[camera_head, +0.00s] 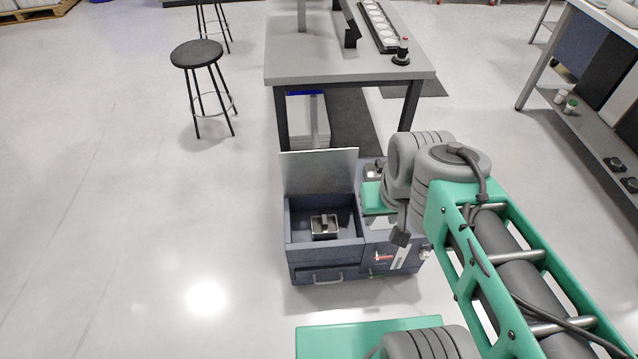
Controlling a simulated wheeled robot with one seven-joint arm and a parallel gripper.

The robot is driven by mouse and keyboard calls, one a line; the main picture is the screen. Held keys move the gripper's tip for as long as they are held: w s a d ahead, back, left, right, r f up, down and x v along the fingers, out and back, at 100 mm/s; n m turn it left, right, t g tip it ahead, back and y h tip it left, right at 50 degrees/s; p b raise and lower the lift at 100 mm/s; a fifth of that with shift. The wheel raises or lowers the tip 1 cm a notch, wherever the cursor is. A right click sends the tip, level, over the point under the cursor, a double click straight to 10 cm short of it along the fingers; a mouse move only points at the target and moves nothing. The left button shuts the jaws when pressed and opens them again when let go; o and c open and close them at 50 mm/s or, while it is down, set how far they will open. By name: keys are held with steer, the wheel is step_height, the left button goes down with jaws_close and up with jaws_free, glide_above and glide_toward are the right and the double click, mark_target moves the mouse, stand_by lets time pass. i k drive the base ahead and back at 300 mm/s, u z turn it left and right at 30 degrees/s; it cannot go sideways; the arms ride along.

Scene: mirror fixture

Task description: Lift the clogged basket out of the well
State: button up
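The basket (324,234) is a small, pale metal box with a dark bar across its top. It sits low inside the well (303,210), a dark open compartment in the left half of a blue-grey cabinet (305,258). A grey panel (320,172) stands upright at the well's back edge. The basket appears upright; its contents are too small to tell. My green and grey arm reaches in from the lower right, its bulky grey joint right of the well, covering part of the cabinet. I cannot make out my gripper's fingers. Nothing of my arm touches the basket.
A grey-topped workbench (345,62) stands behind the cabinet. A black stool (196,54) stands at the back left. A shelved table (590,110) is at the right. Small red and green parts show on the cabinet's front right. The floor left of the cabinet is clear.

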mark_target(324, 226)
steer(key=k, duration=1.3)
steer(key=u, duration=1.05)
steer(key=i, duration=5.6)
steer(key=z, duration=4.5)
steer(key=i, duration=1)
